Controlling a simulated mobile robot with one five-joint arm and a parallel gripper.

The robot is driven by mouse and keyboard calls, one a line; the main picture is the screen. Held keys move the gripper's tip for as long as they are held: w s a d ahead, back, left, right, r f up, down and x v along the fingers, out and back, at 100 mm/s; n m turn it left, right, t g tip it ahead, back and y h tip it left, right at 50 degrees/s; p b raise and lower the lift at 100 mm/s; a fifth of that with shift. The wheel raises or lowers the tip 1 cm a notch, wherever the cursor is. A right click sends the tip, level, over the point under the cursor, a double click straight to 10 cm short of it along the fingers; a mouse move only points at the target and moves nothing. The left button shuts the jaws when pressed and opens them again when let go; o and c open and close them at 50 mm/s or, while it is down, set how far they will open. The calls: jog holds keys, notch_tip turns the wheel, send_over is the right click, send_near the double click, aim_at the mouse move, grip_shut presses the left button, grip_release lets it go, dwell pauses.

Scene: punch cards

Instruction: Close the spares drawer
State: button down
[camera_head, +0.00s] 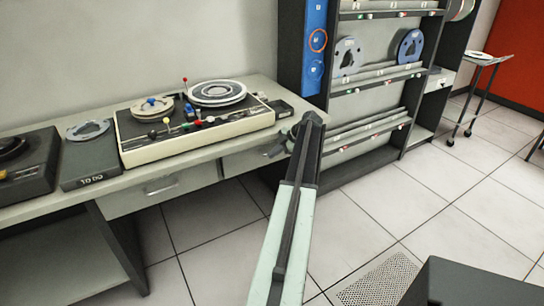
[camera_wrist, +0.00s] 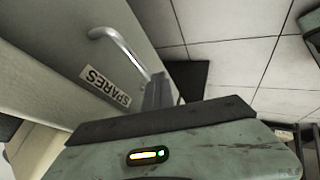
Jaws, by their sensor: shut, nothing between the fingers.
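The spares drawer (camera_wrist: 75,50) shows in the wrist view as a grey front with a white SPARES label (camera_wrist: 105,86) and a curved metal handle (camera_wrist: 122,46). In the head view, a grey drawer front (camera_head: 240,162) sits under the right end of the desk, partly hidden by my arm. My gripper (camera_head: 272,152) is at this front, below the desk's edge. In the wrist view, my gripper (camera_wrist: 158,90) is shut and empty, close to the lower end of the handle. I cannot tell if it touches the front, or how far the drawer stands out.
Another drawer (camera_head: 160,190) is to the left under the desk (camera_head: 85,203). A cream tape machine (camera_head: 195,125) stands on the desktop. A dark rack (camera_head: 372,85) with reels stands at the right. A small wheeled table (camera_head: 488,58) is farther back. The tiled floor (camera_head: 390,205) is mostly clear.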

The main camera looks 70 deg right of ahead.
jog(key=shift+d+r, duration=0.1)
jog(key=shift+d, duration=0.45)
jog(key=s+a+r+p, duration=0.2)
jog(key=s+r+p, duration=0.4)
jog(key=s, duration=0.3)
jog(key=shift+s+a+r+p, duration=0.35)
jog(key=shift+a+p, duration=0.05)
jog(key=shift+p, duration=0.15)
